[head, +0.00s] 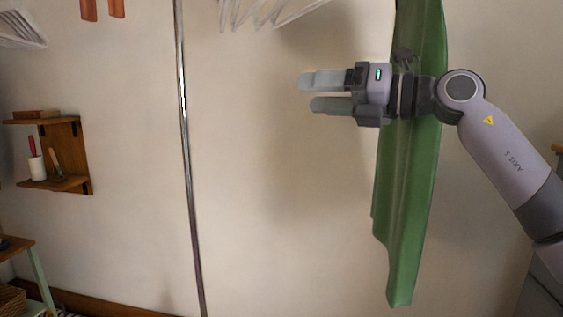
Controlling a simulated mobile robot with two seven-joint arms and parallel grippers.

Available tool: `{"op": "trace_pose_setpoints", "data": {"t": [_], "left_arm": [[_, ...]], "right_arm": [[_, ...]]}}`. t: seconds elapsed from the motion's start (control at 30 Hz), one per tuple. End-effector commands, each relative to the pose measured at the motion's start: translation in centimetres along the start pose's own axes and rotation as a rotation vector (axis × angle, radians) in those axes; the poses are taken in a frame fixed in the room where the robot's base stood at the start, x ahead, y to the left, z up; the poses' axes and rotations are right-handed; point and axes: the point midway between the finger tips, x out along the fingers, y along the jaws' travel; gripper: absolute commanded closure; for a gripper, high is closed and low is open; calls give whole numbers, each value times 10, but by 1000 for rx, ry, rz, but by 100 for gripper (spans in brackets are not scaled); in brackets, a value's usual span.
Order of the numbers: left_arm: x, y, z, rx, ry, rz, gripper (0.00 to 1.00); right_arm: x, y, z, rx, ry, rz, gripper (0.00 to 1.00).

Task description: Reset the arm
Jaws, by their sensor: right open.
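My right gripper (318,92) is in the upper right of the head view, with its arm coming in from the right. Its two grey fingers point left, are spread apart and hold nothing. Behind the gripper and wrist hangs a long green garment (405,215), partly covered by them. The top of the garment is cut off by the picture's edge. I cannot tell whether the wrist touches it. My left gripper is not in view.
A metal pole (185,125) stands left of centre. White hangers (262,12) hang at the top. A small wooden wall shelf (72,184) holds a few items at left. A stool (38,275) stands at lower left.

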Motion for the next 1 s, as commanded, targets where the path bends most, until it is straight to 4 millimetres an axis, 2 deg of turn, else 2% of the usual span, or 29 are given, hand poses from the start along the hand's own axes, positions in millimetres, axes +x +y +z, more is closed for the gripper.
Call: {"op": "trace_pose_setpoints", "data": {"t": [0.03,0.2,0.47,0.77,1.0], "left_arm": [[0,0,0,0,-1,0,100],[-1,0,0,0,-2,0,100],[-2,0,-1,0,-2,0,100],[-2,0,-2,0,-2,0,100],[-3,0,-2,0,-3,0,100]], "right_arm": [[6,-11,-19,72,-8,45,41],[14,-36,-65,302,-73,176,41],[7,-80,-131,689,-227,303,41],[-26,-144,-215,1160,-467,331,41],[-67,-194,-301,1531,-690,260,41]]}}
